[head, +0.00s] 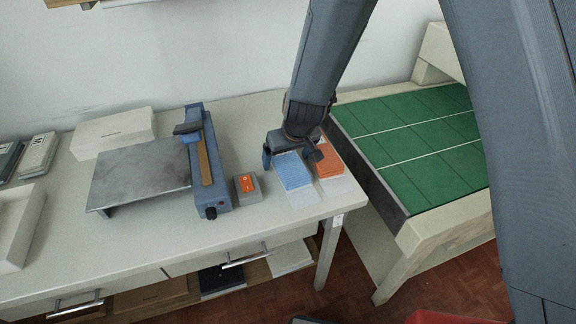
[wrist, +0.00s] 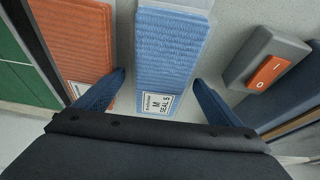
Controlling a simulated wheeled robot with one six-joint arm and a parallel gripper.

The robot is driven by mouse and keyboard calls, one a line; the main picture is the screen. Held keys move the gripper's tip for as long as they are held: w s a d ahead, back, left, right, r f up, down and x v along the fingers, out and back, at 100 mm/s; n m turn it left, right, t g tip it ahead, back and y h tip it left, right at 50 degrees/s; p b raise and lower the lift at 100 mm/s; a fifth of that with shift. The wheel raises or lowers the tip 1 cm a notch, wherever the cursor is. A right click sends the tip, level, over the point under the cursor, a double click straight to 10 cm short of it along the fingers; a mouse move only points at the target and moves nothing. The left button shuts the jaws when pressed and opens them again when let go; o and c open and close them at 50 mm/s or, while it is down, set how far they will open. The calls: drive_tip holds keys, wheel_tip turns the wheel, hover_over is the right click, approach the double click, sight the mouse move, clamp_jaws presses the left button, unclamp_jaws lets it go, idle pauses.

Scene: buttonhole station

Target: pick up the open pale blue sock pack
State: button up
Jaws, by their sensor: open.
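The pale blue sock pack (head: 293,172) lies on the white table near its right end, with a whitish flap at its front end. In the wrist view the blue pack (wrist: 168,55) is ribbed and carries a white label reading M and SEAL S. My gripper (wrist: 158,92) is open, with one finger on each side of the pack at its labelled end. I cannot tell whether the fingers touch it. In the head view my gripper (head: 293,152) is over the far end of the pack and hides part of it.
An orange pack (head: 327,162) lies close beside the blue one. A grey box with an orange switch (head: 246,184) stands on the other side. A blue sealer (head: 208,165) with a metal plate is further left. A green-topped conveyor (head: 415,135) stands right of the table (head: 262,222).

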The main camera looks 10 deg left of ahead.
drive_tip(key=shift+f, duration=0.1)
drive_tip(key=c, duration=1.2)
drive_tip(key=shift+c, duration=0.2)
